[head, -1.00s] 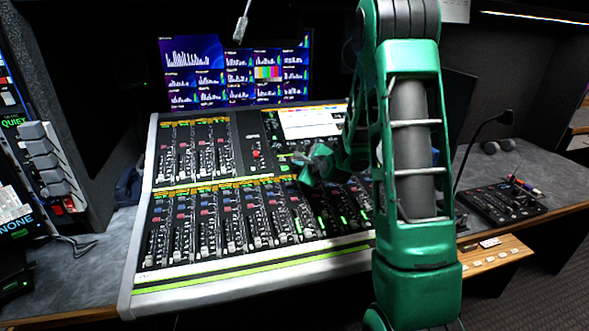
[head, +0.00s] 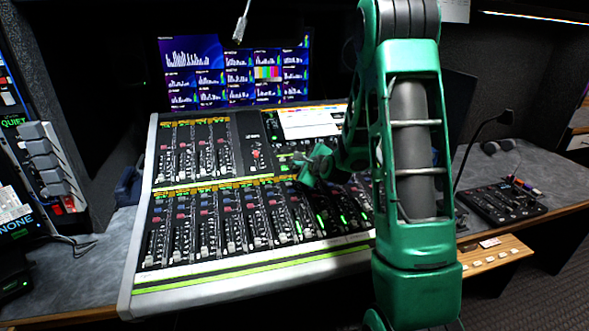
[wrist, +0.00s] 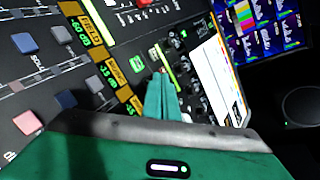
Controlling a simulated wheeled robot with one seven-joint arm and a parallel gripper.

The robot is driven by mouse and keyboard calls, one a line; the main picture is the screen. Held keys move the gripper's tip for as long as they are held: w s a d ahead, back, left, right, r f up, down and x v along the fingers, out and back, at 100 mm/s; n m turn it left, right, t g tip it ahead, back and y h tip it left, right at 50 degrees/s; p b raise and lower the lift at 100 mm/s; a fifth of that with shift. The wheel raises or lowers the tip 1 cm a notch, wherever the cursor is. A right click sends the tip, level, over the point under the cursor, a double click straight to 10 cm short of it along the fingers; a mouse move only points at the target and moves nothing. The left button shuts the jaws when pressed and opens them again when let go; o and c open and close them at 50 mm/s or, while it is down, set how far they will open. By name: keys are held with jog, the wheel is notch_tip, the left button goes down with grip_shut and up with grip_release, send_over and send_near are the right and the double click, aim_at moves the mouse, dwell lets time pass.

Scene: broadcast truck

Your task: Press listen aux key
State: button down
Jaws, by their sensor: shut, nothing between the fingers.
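The mixing console (head: 190,262) stands on the desk with its rows of faders, keys and orange label strips. My gripper (head: 303,176) is low over the console's middle, near the label strip above the lower fader bank; my forearm hides part of the panel to its right. In the wrist view, my gripper's green fingers (wrist: 161,78) are together and empty. Their tips are by a small group of keys and knobs beside the white screen (wrist: 212,78). I cannot read which key is listen aux, nor tell whether the tips touch the panel.
A bank of monitors (head: 238,75) stands behind the console. A gooseneck lamp or microphone (head: 482,130) and a smaller control panel (head: 502,203) are to the right. A rack with large grey keys (head: 48,160) is at the left.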

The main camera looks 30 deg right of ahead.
jog(key=shift+f, duration=0.15)
jog(key=shift+w+f, duration=0.15)
jog(key=shift+f, duration=0.05)
jog(key=shift+w+d+f, duration=0.1)
jog(key=shift+f, duration=0.25)
dwell(0.8)
jog(key=shift+r, duration=0.1)
dwell(0.3)
jog(key=shift+s+r, duration=0.3)
jog(key=shift+r, duration=0.35)
jog(key=shift+s+a+r, duration=0.1)
jog(key=shift+s+r, duration=0.2)
jog(key=shift+r, duration=0.45)
jog(key=shift+s+a+r, duration=0.15)
jog(key=shift+s+r, duration=0.2)
jog(key=shift+r, duration=0.45)
jog(key=shift+s+a+r, duration=0.1)
jog(key=shift+s+r, duration=0.2)
jog(key=shift+r, duration=0.45)
